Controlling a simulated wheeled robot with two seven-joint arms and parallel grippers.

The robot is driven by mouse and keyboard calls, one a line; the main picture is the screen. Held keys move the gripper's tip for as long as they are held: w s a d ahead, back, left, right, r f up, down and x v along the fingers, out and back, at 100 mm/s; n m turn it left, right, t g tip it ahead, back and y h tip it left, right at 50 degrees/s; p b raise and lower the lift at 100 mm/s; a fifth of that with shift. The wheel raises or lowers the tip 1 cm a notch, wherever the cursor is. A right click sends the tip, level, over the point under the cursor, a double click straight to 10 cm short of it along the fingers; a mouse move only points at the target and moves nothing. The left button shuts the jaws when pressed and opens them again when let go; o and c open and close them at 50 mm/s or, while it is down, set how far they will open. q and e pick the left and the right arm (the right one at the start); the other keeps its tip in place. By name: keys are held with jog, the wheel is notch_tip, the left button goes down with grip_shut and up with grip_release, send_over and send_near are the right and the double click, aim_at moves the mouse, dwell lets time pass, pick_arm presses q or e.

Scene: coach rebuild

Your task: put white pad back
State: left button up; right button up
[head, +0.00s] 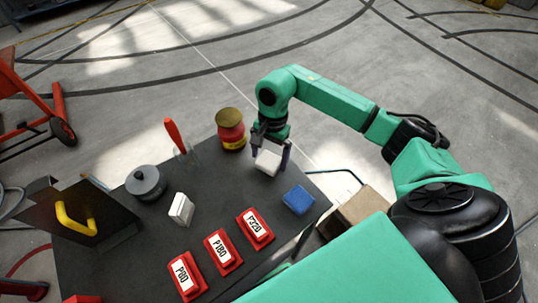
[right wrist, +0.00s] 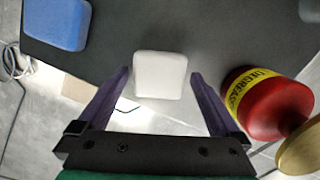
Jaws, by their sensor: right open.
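A white pad (head: 267,162) with rounded corners is near the far right edge of the dark table (head: 150,265). It also shows in the right wrist view (right wrist: 160,75). My right gripper (head: 270,157) is open above the pad, pointing down. In the right wrist view its two purple fingers (right wrist: 161,84) reach to either side of the pad, with a narrow gap at each side. I cannot tell how far the fingertips are above the table. My left gripper is not in view.
A blue pad (head: 298,200) lies nearer on the right. A red degreaser can (head: 231,130) stands close left of the gripper. A white block (head: 181,208), grey round container (head: 146,183), red-handled scraper (head: 175,137), yellow-handled dark panel (head: 78,218) and red labelled blocks (head: 222,251) occupy the table.

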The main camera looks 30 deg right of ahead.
aim_at(272, 156)
notch_tip(272, 156, up, 12)
jog(key=d+b, duration=0.1)
jog(key=b, duration=0.1)
jog(key=shift+w, duration=0.4)
jog(key=shift+d, duration=0.1)
